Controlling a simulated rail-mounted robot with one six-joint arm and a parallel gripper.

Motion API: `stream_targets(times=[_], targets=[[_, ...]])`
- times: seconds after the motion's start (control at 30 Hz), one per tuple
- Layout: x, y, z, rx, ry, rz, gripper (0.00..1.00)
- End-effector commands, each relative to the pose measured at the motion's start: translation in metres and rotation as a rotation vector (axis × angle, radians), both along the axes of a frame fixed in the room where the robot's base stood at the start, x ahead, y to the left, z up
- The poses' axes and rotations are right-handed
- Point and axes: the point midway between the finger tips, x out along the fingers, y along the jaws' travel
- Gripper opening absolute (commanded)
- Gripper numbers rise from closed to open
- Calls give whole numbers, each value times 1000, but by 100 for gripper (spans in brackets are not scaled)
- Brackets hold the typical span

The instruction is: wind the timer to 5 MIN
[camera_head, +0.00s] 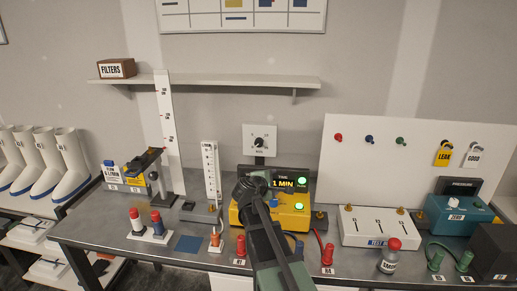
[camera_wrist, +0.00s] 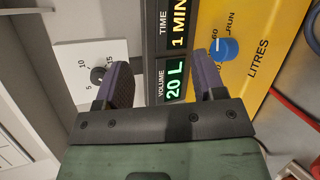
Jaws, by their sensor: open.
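The timer is a white square plate (camera_head: 259,132) with a small dark knob (camera_head: 258,142), standing behind the yellow instrument. In the wrist view the knob (camera_wrist: 98,75) shows with marks 5, 10 and 15 around it; I cannot tell where it points. The instrument's display (camera_wrist: 175,80) reads TIME 1 MIN and VOLUME 20 L. My gripper (camera_wrist: 162,82) is open and empty, its fingers spread in front of the display. The left finger partly overlaps the plate close to the knob; I cannot tell whether it touches. In the head view my gripper (camera_head: 250,187) covers part of the instrument.
The yellow instrument (camera_head: 295,217) has a blue knob (camera_wrist: 223,49) marked RUN. A tall white ruler (camera_head: 164,120) and a smaller scale (camera_head: 211,170) stand to the left. A white TEST box (camera_head: 380,228) and coloured jars stand to the right. A shelf (camera_head: 215,81) hangs behind.

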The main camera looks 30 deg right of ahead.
Motion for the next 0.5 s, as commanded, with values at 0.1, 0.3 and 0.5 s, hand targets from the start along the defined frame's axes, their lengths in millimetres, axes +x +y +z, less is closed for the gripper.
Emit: stream_targets(times=[0.1,0.3,0.5], targets=[[67,-2,49,-581,295,352,63],[86,21,62,-929,530,552,63],[91,18,62,-931,535,550,63]])
